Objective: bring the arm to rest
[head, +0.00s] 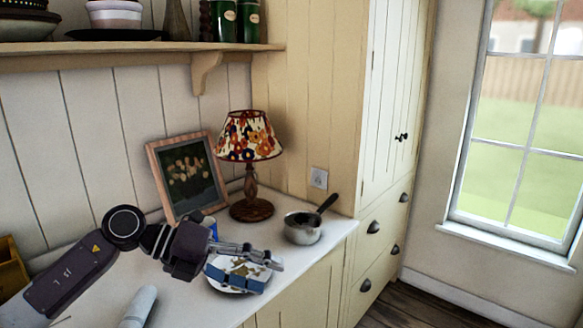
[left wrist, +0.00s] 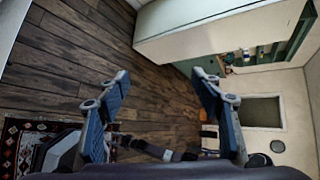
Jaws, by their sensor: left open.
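My left arm comes in from the lower left of the head view and reaches over the white counter (head: 190,305). Its gripper (head: 259,272) hangs in front of a patterned plate (head: 229,265) and hides part of it. I cannot tell how high it is above the plate. In the left wrist view the two blue-padded fingers (left wrist: 160,82) stand wide apart with nothing between them. They point out over the dark wooden floor (left wrist: 150,100).
A saucepan (head: 302,232) stands right of the gripper near the counter edge. Behind are a flowered lamp (head: 248,140) and a leaning picture frame (head: 185,178). A pale cylinder (head: 138,308) is at the front. A shelf (head: 120,52) runs above. A patterned rug (left wrist: 22,150) lies on the floor.

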